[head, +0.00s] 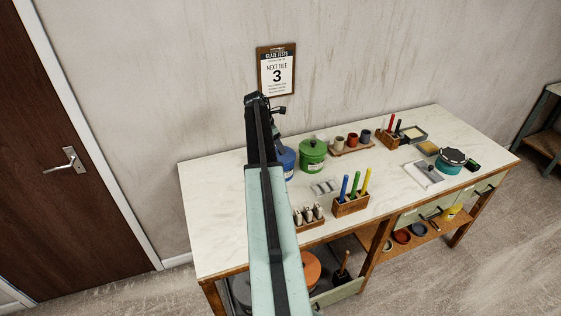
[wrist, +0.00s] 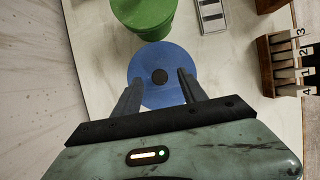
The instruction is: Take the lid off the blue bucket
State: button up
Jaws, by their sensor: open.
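The blue bucket (head: 288,163) stands on the table, half hidden behind my arm in the head view. In the wrist view I look down on its round blue lid (wrist: 149,58), with a dark knob (wrist: 159,76) at the centre. The lid looks seated on the bucket; its side is hidden from above. My gripper (wrist: 157,78) is open, with one finger on each side of the knob in the picture. The fingers overlap the lid's near part, and I cannot tell how high they are above it.
A green bucket (head: 312,155) stands close beside the blue one. A rack of numbered stamps (wrist: 283,68), a grey slotted tray (wrist: 211,14) and a wooden block with coloured tools (head: 350,205) are nearby. The white table top (head: 218,200) is clear at the left.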

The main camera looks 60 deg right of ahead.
jog(key=shift+b+x, duration=0.45)
jog(key=shift+x, duration=0.7)
jog(key=shift+w+a+r, duration=0.1)
jog(key=shift+r, duration=0.05)
jog(key=shift+c, duration=0.2)
grip_shut()
